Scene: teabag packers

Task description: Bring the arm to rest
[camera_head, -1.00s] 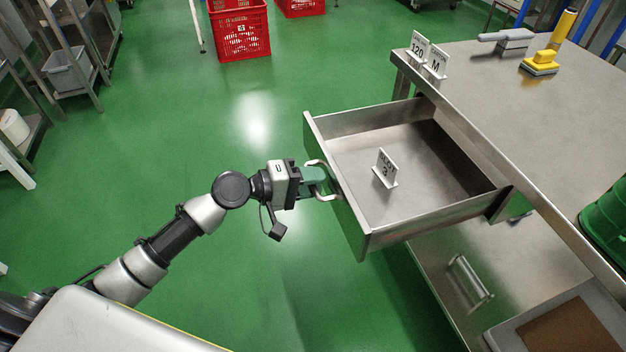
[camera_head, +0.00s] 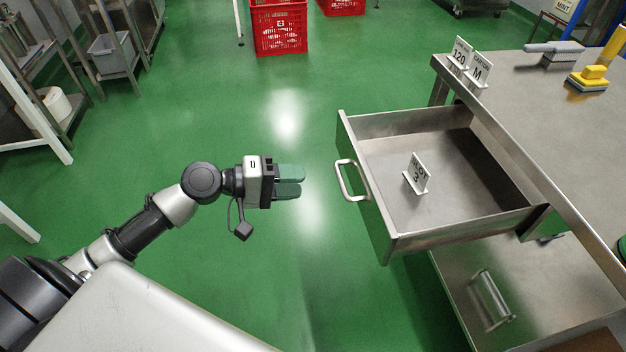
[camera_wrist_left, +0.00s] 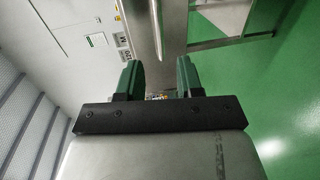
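My left gripper (camera_head: 289,181) is to the left of the open drawer's handle (camera_head: 350,180), with a gap of green floor between them. Its two green fingers are apart and nothing is between them. In the left wrist view the fingers (camera_wrist_left: 159,80) also stand apart and empty. The steel drawer (camera_head: 388,222) is pulled out from under the steel table (camera_head: 545,100). A small white sign reading "SLOT 3" (camera_head: 415,175) stands in the drawer. My right gripper is in neither view.
On the table are two white signs (camera_head: 468,62), a yellow-handled tool (camera_head: 590,77) and a grey tool (camera_head: 553,50). A lower shelf (camera_head: 455,275) lies below the drawer. Red crates (camera_head: 279,27) stand at the back. The floor around the gripper is clear.

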